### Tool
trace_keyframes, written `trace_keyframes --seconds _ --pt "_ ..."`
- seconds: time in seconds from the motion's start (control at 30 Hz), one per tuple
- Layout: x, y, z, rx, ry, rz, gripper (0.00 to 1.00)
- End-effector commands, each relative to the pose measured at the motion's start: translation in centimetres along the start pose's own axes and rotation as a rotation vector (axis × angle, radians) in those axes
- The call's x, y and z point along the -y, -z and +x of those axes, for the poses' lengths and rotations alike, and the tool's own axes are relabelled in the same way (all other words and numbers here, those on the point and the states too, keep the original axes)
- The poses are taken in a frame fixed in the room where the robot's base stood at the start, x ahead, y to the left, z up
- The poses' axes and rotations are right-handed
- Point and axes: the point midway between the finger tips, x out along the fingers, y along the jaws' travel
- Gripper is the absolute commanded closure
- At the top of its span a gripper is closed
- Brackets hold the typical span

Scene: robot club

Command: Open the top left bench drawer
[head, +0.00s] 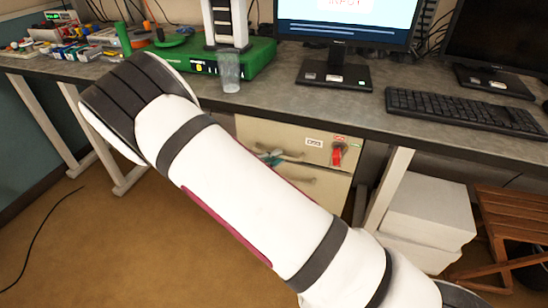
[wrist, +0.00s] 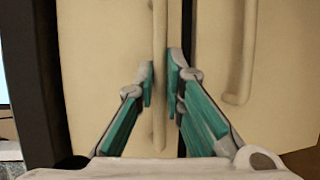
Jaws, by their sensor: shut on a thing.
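The cream top drawer (head: 262,130) is in the cabinet under the bench in the head view, with a small label and a red tag on its front. Its front (wrist: 100,60) fills the left middle of the wrist view. Its long bar handle (wrist: 159,30) runs upright in that view. My gripper (wrist: 160,75) has its teal fingers on either side of the handle and is shut on it. In the head view my gripper (head: 270,158) is small and partly hidden by my arm. I cannot tell whether the drawer is out at all.
A lower drawer (head: 312,190) sits below, its handle (wrist: 244,50) beside my gripper in the wrist view. The bench top (head: 300,105) overhangs the cabinet. White boxes (head: 425,215) and a wooden stool (head: 505,225) stand right. Floor (head: 90,250) at left is mostly clear.

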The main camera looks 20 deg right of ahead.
Motion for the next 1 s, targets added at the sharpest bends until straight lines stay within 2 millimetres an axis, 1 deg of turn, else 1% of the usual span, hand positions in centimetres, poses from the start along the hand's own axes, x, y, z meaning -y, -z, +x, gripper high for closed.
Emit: trace_keyframes --seconds 0.17,0.27,0.37,0.47,0.57,1.0 --pt "0.0 -0.1 -0.3 -0.001 -0.001 -0.002 1.0" --pt "0.1 -0.3 -0.9 -0.002 0.0 -0.003 1.0" --pt "0.4 -0.8 -2.2 -0.003 0.001 -0.005 1.0" --pt "0.7 -1.5 -3.9 -0.004 0.0 -0.006 1.0" --pt "1.2 -2.5 -6.1 -0.004 0.001 -0.008 1.0" --pt "3.7 -7.0 -17.2 -0.006 0.0 -0.006 1.0"
